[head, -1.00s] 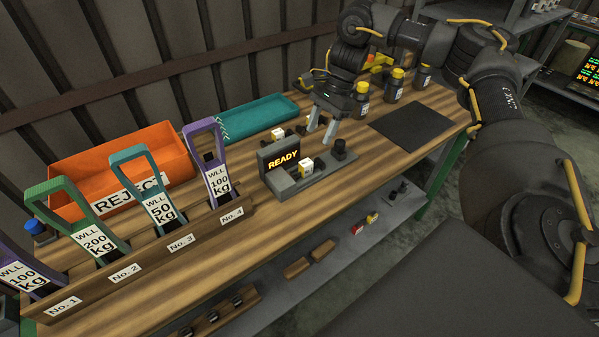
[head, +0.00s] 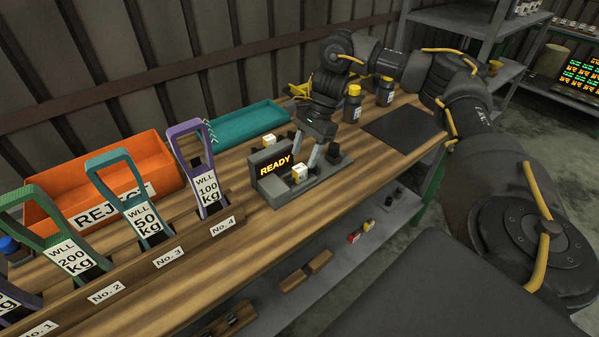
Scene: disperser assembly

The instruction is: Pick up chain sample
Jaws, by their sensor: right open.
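No item is plainly recognisable as the chain sample. A small white block with a yellow part (head: 299,174) sits on the grey fixture (head: 286,193) with the lit READY display (head: 275,165). A similar white and yellow block (head: 269,140) lies just behind the fixture. My right gripper (head: 307,156) is open and points down over the fixture, its fingertips just behind and above the front block. I cannot tell whether they touch anything. Pale chain-like marks (head: 208,131) show at the left end of the teal tray (head: 241,125). My left gripper is out of view.
The orange REJECT bin (head: 152,152) and a rack (head: 150,262) of labelled, numbered handles stand at the left. Yellow-capped bottles (head: 352,106) and a dark mat (head: 400,130) are at the right. Bare wood lies in front of the fixture.

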